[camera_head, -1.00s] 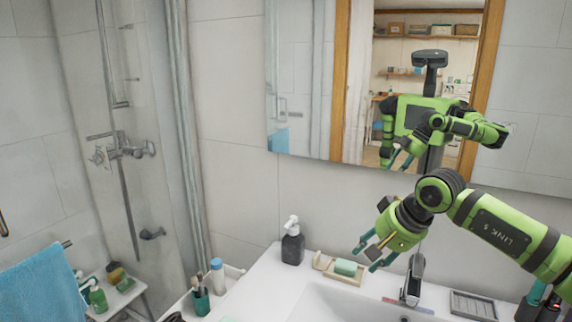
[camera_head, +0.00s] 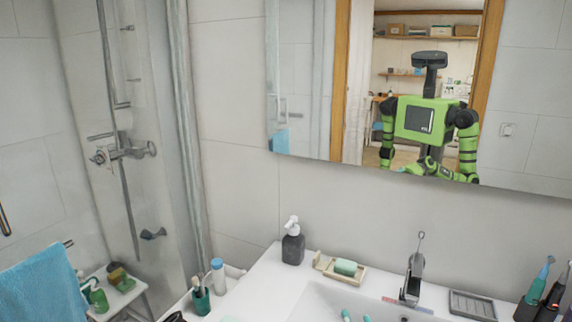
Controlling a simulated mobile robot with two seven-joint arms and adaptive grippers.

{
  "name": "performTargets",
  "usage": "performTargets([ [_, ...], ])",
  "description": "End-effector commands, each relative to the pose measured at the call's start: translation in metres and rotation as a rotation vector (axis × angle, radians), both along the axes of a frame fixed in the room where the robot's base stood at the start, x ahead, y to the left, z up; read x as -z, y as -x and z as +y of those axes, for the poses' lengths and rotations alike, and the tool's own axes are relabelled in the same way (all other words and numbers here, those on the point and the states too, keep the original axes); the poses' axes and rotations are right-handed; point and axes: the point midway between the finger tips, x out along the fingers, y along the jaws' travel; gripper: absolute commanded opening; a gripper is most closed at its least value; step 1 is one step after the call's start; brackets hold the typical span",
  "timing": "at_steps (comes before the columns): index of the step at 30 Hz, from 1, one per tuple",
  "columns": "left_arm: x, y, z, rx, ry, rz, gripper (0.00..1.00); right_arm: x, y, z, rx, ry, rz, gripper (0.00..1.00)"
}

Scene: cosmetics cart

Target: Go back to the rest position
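My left gripper is not directly in view. The mirror (camera_head: 315,100) shows my reflection, with my upper arms hanging down beside my body; the grippers are not clear there.
A blue towel (camera_head: 40,288) hangs at left.

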Motion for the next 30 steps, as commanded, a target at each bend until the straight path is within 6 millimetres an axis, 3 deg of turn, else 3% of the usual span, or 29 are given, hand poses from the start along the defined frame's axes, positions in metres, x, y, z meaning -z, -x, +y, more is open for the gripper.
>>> performTargets([
  [1, 0.000, -0.002, 0.000, 0.000, 0.001, -0.003, 0.40, 0.032, 0.022, -0.013, 0.073, -0.122, 0.136, 0.42],
  [3, 0.000, -0.002, -0.001, 0.000, 0.001, -0.003, 0.40, 0.069, 0.053, -0.029, 0.180, -0.276, 0.305, 0.42],
  [7, 0.000, -0.001, -0.001, -0.001, 0.001, -0.002, 0.40, 0.117, 0.109, -0.045, 0.351, -0.477, 0.544, 0.42],
  [12, 0.000, 0.002, -0.003, -0.002, 0.004, 0.003, 0.40, 0.151, 0.170, -0.054, 0.526, -0.635, 0.756, 0.42],
  [20, 0.000, 0.005, -0.003, -0.002, 0.004, 0.008, 0.40, 0.177, 0.253, -0.059, 0.762, -0.790, 1.001, 0.42],
  [21, 0.001, 0.005, -0.003, -0.002, 0.003, 0.009, 0.40, 0.184, 0.258, -0.059, 0.784, -0.799, 1.022, 0.42],
  [30, 0.006, 0.008, -0.003, -0.002, 0.003, 0.014, 0.40, 0.264, 0.245, -0.056, 0.787, -0.776, 1.045, 0.42],
])
